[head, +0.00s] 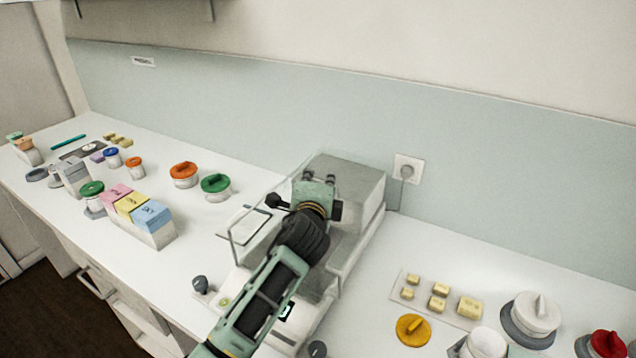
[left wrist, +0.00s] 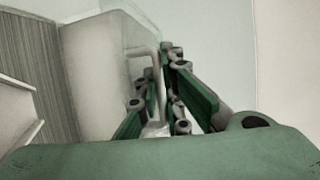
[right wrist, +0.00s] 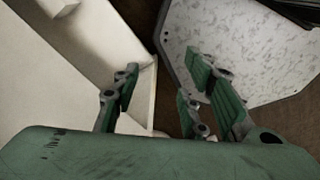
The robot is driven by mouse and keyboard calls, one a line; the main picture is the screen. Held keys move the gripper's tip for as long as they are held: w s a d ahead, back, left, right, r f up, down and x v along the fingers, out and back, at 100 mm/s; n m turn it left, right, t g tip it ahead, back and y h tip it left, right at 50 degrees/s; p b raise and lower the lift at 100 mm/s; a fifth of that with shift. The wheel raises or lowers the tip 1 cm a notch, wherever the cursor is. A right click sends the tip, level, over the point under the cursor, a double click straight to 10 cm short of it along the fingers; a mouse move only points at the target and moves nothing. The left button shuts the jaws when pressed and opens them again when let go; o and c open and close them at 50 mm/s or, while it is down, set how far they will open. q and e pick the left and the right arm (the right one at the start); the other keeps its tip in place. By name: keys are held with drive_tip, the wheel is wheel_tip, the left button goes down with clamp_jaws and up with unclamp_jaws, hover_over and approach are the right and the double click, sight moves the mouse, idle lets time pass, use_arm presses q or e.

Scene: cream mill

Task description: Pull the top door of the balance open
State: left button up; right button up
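The balance (head: 352,180) stands on the counter against the wall, with a grey housing and a clear glass draft shield. My left gripper (head: 318,185) is over the shield, and my arm hides much of the balance. In the left wrist view a pale bar handle (left wrist: 155,70) stands between the fingers of my left gripper (left wrist: 161,75). The fingers are close together on both sides of it and look shut on it. The glass (left wrist: 120,35) shows beyond. My right gripper (right wrist: 160,70) is open and empty, below and beside a white surface; it is outside the head view.
A wall socket (head: 407,170) is behind.

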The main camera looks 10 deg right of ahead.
use_arm(q)
drive_tip(key=shift+o, duration=0.9)
drive_tip(key=shift+f, duration=0.2)
drive_tip(key=shift+d, duration=0.1)
use_arm(e)
drive_tip(key=shift+w+d, duration=0.1)
drive_tip(key=shift+w, duration=0.1)
use_arm(q)
drive_tip(key=shift+r, duration=0.1)
drive_tip(key=v, duration=1.2)
use_arm(e)
drive_tip(key=shift+d, duration=0.25)
